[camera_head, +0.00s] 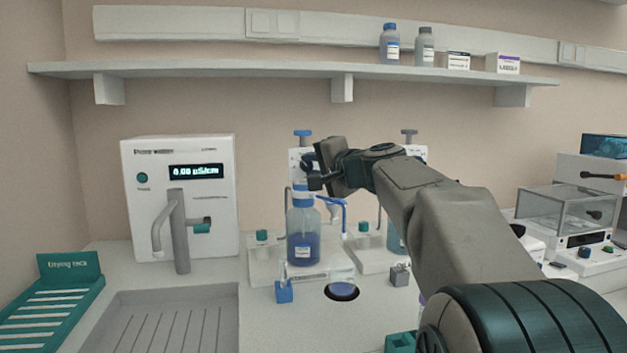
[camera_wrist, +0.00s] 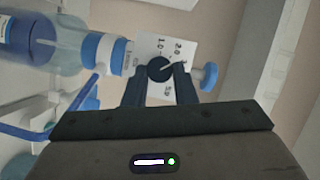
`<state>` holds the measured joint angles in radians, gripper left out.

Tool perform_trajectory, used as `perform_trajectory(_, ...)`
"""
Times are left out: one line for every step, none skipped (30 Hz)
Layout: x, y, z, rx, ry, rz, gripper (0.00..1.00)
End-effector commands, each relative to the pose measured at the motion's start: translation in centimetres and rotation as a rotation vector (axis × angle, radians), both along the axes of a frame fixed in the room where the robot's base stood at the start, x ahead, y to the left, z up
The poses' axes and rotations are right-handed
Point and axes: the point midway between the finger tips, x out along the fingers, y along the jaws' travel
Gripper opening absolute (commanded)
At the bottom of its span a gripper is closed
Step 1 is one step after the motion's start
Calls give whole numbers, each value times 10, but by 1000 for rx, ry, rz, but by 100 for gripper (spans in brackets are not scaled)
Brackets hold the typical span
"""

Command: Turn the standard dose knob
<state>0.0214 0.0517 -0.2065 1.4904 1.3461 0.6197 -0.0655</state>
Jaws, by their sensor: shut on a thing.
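The dose knob (camera_wrist: 158,69) is a round black knob with a white pointer line, on a white dial plate (camera_wrist: 183,46) with printed numbers. In the wrist view my gripper (camera_wrist: 160,75) is shut on it, with one dark finger on each side. The pointer slants towards the upper right of that view. The dial belongs to a dispenser on a bottle of blue liquid (camera_head: 303,240), which also shows in the wrist view (camera_wrist: 45,30). In the head view my gripper (camera_head: 316,176) is in front of the dial plate and hides the knob.
A second dispenser (camera_head: 409,135) stands behind my arm, mostly hidden. A white meter (camera_head: 180,150) stands left, with a sink (camera_head: 215,300) and a green drying rack (camera_head: 55,300). A balance (camera_head: 575,215) is right. A shelf (camera_head: 270,69) runs above.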

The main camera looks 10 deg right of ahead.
Motion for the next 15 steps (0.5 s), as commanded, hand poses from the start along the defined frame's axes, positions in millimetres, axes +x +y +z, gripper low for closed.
perform_trajectory(0, -1, -7, 36, -1, -2, 2)
perform_trajectory(0, -1, -7, 61, -1, -2, 2)
perform_trajectory(0, -1, -8, 91, -1, -2, 2)
perform_trajectory(0, -1, -8, 115, 0, -1, 2)
perform_trajectory(0, -1, -8, 136, 0, -1, 2)
perform_trajectory(0, -1, -8, 165, 0, -1, 2)
perform_trajectory(0, -1, -8, 185, 0, 0, 2)
perform_trajectory(0, -1, -8, 206, 0, 0, 2)
perform_trajectory(0, -1, -8, 230, 0, 0, 2)
perform_trajectory(0, -1, -8, 248, 1, 0, 2)
perform_trajectory(0, -1, -8, 264, 1, 0, 2)
perform_trajectory(0, -1, -8, 283, 0, 0, 2)
perform_trajectory(0, -1, -8, 298, 1, -1, 2)
perform_trajectory(0, -1, -8, 310, 1, -1, 2)
perform_trajectory(0, -1, -7, 325, 1, -1, 2)
